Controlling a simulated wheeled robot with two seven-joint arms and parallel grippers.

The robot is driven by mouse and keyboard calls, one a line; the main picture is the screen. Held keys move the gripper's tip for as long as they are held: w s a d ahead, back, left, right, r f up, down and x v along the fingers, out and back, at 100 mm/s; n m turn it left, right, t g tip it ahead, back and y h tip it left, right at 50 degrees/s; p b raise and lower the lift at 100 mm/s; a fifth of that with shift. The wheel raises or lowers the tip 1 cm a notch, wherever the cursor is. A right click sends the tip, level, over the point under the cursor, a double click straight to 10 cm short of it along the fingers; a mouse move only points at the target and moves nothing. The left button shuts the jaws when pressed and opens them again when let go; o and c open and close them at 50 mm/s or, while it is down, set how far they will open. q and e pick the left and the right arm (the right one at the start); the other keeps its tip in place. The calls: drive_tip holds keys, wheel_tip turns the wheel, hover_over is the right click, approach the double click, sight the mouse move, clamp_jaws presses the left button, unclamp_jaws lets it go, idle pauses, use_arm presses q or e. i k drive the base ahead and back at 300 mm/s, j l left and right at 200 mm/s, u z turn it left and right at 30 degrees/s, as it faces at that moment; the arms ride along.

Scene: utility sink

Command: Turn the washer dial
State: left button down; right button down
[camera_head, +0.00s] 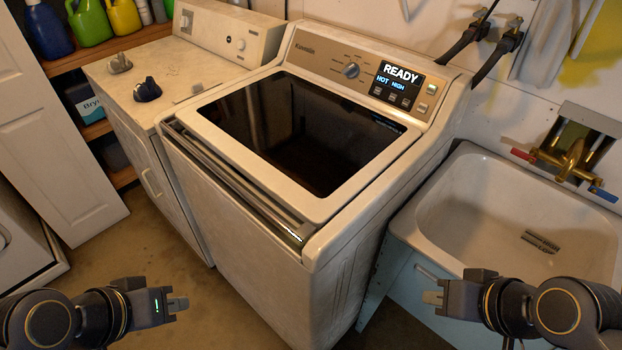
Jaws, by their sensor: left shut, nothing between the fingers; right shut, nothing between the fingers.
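The washer (345,235) is a white top-loader with a dark glass lid (300,130) that is down. Its round silver dial (351,71) sits on the tan back panel, left of a display (400,75) reading "READY", "HOT" and "HIGH". My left gripper (178,303) is shut and empty at the lower left, in front of the washer and far from the dial. My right gripper (434,297) is shut and empty at the lower right, in front of the sink and also far from the dial.
A white utility sink (470,185) with a brass faucet (572,158) stands right of the washer. A dryer (150,90) with small items on top stands left. Shelves with bottles (88,22) and a white door (55,130) are further left. Floor is clear at lower left.

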sight(351, 70)
drive_tip(key=i+j, duration=0.15)
drive_tip(key=j, duration=0.4)
drive_tip(key=i+j+z, duration=0.15)
drive_tip(key=j, duration=0.9)
drive_tip(key=i+j+z, duration=0.1)
drive_tip(key=i, duration=0.4)
